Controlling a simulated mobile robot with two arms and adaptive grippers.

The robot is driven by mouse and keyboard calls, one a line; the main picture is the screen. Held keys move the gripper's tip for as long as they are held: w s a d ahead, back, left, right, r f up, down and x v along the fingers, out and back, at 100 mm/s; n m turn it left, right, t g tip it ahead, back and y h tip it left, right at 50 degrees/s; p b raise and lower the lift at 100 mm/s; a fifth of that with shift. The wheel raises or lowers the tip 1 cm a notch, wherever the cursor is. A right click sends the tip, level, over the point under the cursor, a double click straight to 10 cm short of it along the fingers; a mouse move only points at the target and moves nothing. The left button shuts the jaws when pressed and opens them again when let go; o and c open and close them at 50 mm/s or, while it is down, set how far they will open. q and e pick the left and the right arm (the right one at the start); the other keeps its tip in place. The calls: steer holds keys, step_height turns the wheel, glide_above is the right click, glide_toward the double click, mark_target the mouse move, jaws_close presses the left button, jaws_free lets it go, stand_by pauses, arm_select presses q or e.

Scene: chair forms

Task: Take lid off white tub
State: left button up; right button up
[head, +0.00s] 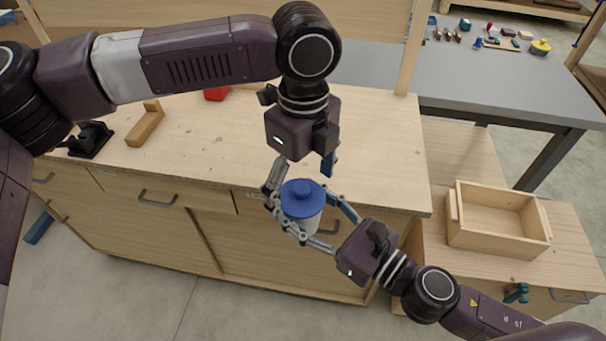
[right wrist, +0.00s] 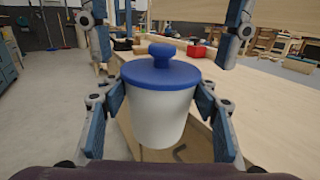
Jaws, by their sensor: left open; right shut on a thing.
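The white tub (head: 307,224) is held upright in front of the workbench's front edge, with its blue lid (head: 301,198) on top. The lid has a round knob (right wrist: 162,52) in the right wrist view, where the tub's white wall (right wrist: 160,118) also shows. My right gripper (head: 318,226) is shut on the tub, with a finger on each side of its wall. My left gripper (head: 302,178) comes down from above with its fingers open, one on either side of the lid; whether they touch it I cannot tell.
The workbench (head: 370,140) has free room on its right part. A red object (head: 216,93), a wooden block piece (head: 146,125) and a black tool (head: 90,140) lie toward its left and back. An open wooden box (head: 497,222) stands on a lower surface at right.

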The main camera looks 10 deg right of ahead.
arm_select(q)
steer(key=c, duration=1.4)
steer(key=shift+r, duration=0.15)
steer(key=shift+r, duration=0.95)
